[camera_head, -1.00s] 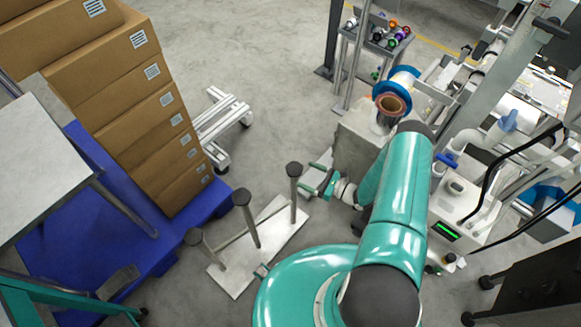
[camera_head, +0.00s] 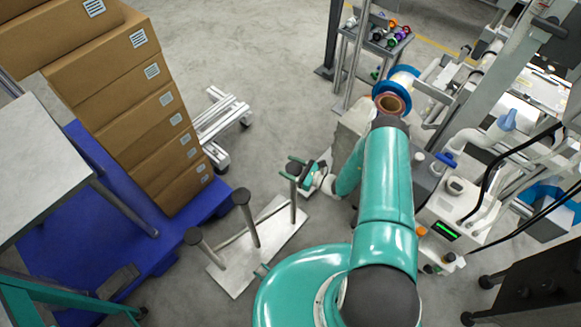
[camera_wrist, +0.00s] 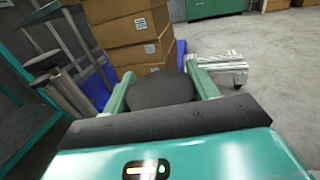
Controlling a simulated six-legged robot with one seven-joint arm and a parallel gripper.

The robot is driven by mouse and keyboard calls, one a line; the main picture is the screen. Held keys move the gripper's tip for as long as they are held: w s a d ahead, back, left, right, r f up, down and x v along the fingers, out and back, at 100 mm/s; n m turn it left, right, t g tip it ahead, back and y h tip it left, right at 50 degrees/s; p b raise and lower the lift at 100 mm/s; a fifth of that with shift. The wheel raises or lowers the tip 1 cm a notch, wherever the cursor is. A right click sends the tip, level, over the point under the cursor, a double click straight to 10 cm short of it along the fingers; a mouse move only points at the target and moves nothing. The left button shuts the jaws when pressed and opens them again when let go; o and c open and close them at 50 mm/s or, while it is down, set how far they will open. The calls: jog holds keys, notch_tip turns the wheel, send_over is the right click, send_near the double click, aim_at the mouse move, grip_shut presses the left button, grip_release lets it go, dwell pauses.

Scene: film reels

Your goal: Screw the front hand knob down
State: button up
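My gripper (camera_head: 294,168) is at the top of the right-hand post (camera_head: 293,208) of a pale floor plate. Its two green fingers are spread apart. In the wrist view, a dark round post top (camera_wrist: 160,90) lies between the fingers of my gripper (camera_wrist: 160,82); I cannot tell whether they touch it. In the head view that top is mostly hidden by the gripper. Blue handles, one at the front (camera_head: 446,159) and one farther right (camera_head: 507,120), show on the machine at the right. I cannot tell which part is the front hand knob.
The plate (camera_head: 235,281) carries two more dark-topped posts, left (camera_head: 193,237) and middle (camera_head: 241,197). Stacked cartons (camera_head: 165,150) stand on a blue pallet (camera_head: 150,255). A reel with a blue rim (camera_head: 381,88) is behind my arm.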

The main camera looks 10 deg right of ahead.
jog(key=shift+m+t+h, duration=0.3)
jog(key=shift+m, duration=0.1)
jog(key=shift+c, duration=0.3)
